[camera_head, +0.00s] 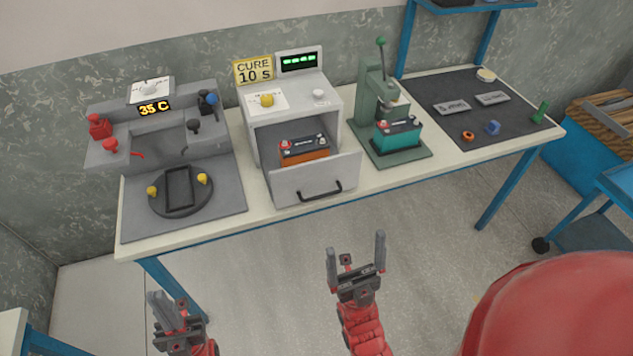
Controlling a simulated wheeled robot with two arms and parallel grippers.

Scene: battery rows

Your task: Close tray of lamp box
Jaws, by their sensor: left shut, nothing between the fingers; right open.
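The lamp box (329,104) is a grey-white cabinet on the bench, with a yellow "CURE 10 S" sign (253,70) and a green-lit display on top. Its tray (318,182) is pulled out at the front, with a black handle (320,191) on the front panel. An orange battery (304,152) with a dark top sits in the tray. My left gripper (163,303) is shut and empty, low in front of the bench. My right gripper (356,255) is open and empty, below and in front of the tray, apart from the handle.
Left of the box stands a grey station with a "35 C" display (154,108) and a round fixture (181,192). Right of it, a green press (377,95) holds a teal battery (398,135). A dark mat (478,128) carries small parts. The floor before the bench is clear.

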